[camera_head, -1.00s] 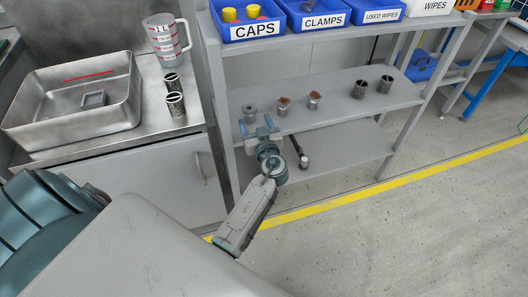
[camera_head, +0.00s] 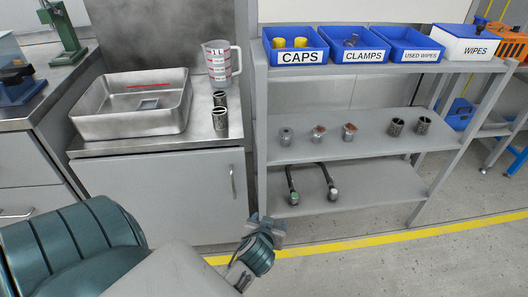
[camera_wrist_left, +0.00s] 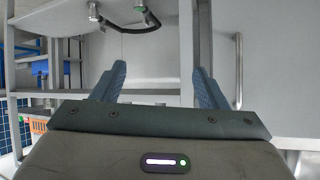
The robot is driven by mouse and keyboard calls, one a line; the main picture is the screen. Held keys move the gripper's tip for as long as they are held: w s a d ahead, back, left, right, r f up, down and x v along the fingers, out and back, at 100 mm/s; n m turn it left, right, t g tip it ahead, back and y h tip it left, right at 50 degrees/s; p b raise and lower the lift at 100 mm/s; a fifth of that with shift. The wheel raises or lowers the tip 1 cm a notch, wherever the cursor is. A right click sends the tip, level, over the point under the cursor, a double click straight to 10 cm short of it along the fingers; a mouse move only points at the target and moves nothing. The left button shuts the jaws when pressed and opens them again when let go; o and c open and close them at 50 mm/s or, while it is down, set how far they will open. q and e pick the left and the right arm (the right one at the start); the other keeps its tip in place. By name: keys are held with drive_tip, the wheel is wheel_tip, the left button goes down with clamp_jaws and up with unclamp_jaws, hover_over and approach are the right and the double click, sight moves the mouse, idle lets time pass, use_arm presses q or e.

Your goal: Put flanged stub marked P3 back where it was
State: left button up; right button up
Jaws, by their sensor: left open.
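A plain grey flanged stub (camera_head: 286,136) stands upright at the left end of the middle shelf. Two more stubs with rust-brown tops, one (camera_head: 318,134) and another (camera_head: 349,132), stand to its right. I cannot read a P3 mark on any of them. My left gripper (camera_head: 266,224) is low in front of the shelf unit's left post, apart from the stubs. In the left wrist view its two fingers (camera_wrist_left: 159,72) are spread with nothing between them. My right gripper is not in view.
Two dark-mouthed metal cylinders (camera_head: 397,127) (camera_head: 423,125) stand farther right on the middle shelf. A black hose (camera_head: 318,165) lies on the lower shelf. Left are a steel basin (camera_head: 100,127), a jug (camera_head: 217,66) and two cylinders (camera_head: 220,119) on the counter. Blue bins (camera_head: 297,61) line the top shelf.

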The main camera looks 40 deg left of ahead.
use_arm(q)
drive_tip(key=s+d+r+m+h, duration=0.1)
drive_tip(key=s+d+m+h, duration=0.1)
drive_tip(key=s+d, duration=0.3)
drive_tip(key=s+d+r+m+g+h, duration=0.1)
drive_tip(key=s+d+m+h, duration=0.2)
drive_tip(key=s, duration=0.5)
drive_tip(key=shift+s+d+r+h, duration=0.4)
drive_tip(key=shift+d+h, duration=0.5)
drive_tip(key=shift+h, duration=0.2)
